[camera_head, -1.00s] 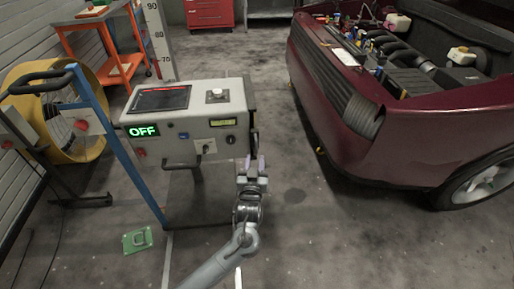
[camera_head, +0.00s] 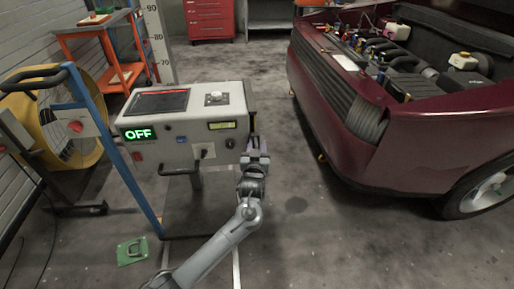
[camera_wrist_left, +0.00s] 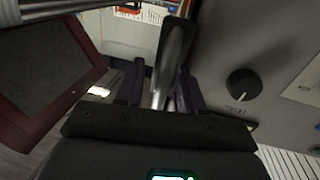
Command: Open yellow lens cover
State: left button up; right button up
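The yellow lens cover cannot be made out for certain; a small yellow-green rectangular window (camera_head: 222,125) sits at the upper right of the grey console's (camera_head: 180,155) front face. My left gripper (camera_head: 257,143) is close to the right end of that face, right of and slightly below the window. In the left wrist view its two dark fingers (camera_wrist_left: 161,88) stand apart. A silvery bar with a dark upper part (camera_wrist_left: 172,55) shows between them; I cannot tell whether they touch it. My right gripper is out of view.
A black knob (camera_wrist_left: 243,82) is on the console face beside the fingers. A green lit OFF display (camera_head: 139,134) is at the console's left. The maroon car (camera_head: 400,125) with its hood open stands right, with clear floor between.

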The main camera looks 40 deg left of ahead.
pick_arm(q)
jog(key=shift+c, duration=0.3)
grip_shut()
